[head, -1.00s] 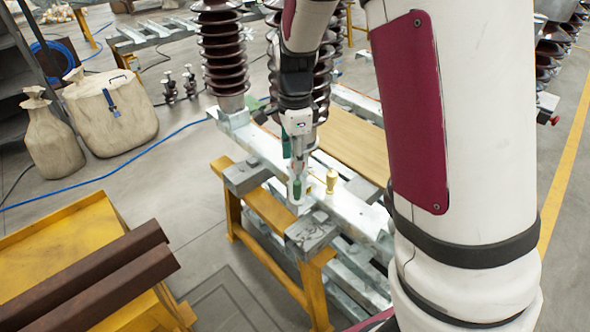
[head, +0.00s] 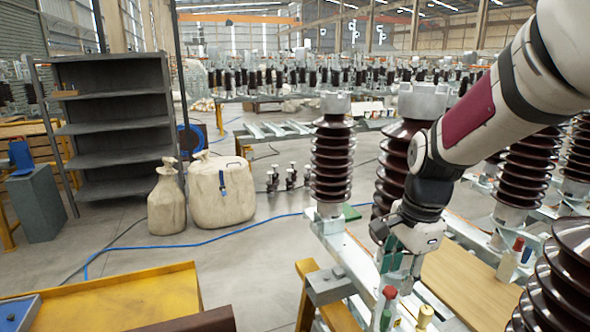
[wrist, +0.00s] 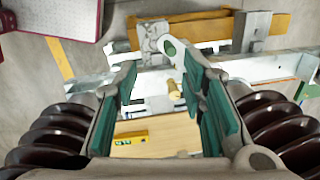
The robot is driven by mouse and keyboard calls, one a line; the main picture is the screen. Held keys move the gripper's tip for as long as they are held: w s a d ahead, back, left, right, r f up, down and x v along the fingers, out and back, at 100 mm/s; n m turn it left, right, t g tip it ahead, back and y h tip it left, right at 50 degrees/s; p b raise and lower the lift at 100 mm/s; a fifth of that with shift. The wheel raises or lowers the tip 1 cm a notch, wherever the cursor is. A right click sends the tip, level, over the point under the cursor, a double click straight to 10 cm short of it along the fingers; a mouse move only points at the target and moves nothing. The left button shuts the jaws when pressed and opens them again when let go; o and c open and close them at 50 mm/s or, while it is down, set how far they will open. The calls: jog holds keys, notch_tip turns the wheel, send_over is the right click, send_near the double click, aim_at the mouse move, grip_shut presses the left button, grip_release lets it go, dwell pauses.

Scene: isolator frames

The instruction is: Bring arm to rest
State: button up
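My gripper (head: 398,268) hangs at the end of my arm, above the galvanised frame (head: 345,262) and between brown ribbed insulators. In the wrist view my gripper (wrist: 172,100) has its green-padded fingers wide apart, with nothing held between them. Beyond the fingers, the wrist view shows a small brass fitting (wrist: 175,90) on the frame. It seems to be the gold-coloured piece (head: 425,317) near the bottom of the head view. My arm is bent and reaches in from the upper right.
Brown insulators (head: 332,165) stand close on both sides of my gripper. A yellow table (head: 120,300), a grey shelf (head: 115,110) and sacks (head: 222,190) stand left. Open floor lies between.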

jog(key=s+r+n+t, duration=0.1)
jog(key=s+r+n, duration=0.2)
jog(key=s+n, duration=0.2)
jog(key=s+r+n+t, duration=0.1)
jog(key=s+r+n, duration=0.2)
jog(key=s+n, duration=0.2)
jog(key=s+a+r+n+t, duration=0.1)
jog(key=s+r+n, duration=0.2)
jog(key=s, duration=0.6)
jog(key=shift+s+n+t+h, duration=0.15)
jog(key=shift+n+t+h, duration=0.25)
jog(key=shift+n, duration=0.7)
